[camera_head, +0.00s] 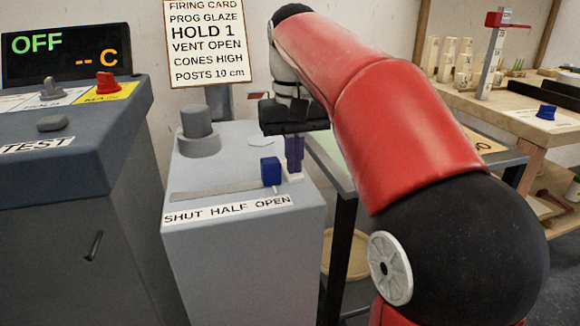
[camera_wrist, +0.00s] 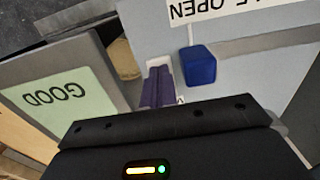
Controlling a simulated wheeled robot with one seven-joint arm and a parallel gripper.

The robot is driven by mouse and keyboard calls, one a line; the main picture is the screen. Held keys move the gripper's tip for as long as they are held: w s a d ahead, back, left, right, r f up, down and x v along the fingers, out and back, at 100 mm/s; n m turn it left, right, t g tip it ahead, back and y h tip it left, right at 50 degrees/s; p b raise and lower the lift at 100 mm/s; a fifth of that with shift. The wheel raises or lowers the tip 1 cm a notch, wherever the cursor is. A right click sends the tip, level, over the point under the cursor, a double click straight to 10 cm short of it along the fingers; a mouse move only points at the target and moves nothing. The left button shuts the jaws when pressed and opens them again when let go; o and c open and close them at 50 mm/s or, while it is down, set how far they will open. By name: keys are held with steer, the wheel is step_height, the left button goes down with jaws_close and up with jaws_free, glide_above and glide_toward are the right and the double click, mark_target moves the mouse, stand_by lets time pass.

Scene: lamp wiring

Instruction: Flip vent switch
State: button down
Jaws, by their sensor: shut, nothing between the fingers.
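The vent control is a grey box (camera_head: 240,245) with a slot along its top and a strip reading SHUT HALF OPEN (camera_head: 228,209). A blue knob (camera_head: 271,171) stands upright at the right end of the slot, by the word OPEN. It also shows in the wrist view (camera_wrist: 198,66). My gripper (camera_head: 294,172) points down just right of the knob, its purple fingers shut together and empty. In the wrist view the fingers (camera_wrist: 158,72) are left of the knob with a small gap. A small white patch, partly hidden, lies by the fingertips.
A grey cylinder (camera_head: 196,122) stands on the box behind the slot. A console (camera_head: 70,140) with OFF display and a red knob (camera_head: 107,83) is at the left. A firing card (camera_head: 208,40) reads VENT OPEN. A table marked GOOD (camera_wrist: 62,97) is beside the box.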

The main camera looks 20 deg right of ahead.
steer(key=shift+r+p, duration=2.55)
steer(key=shift+p, duration=0.05)
steer(key=shift+r, duration=0.9)
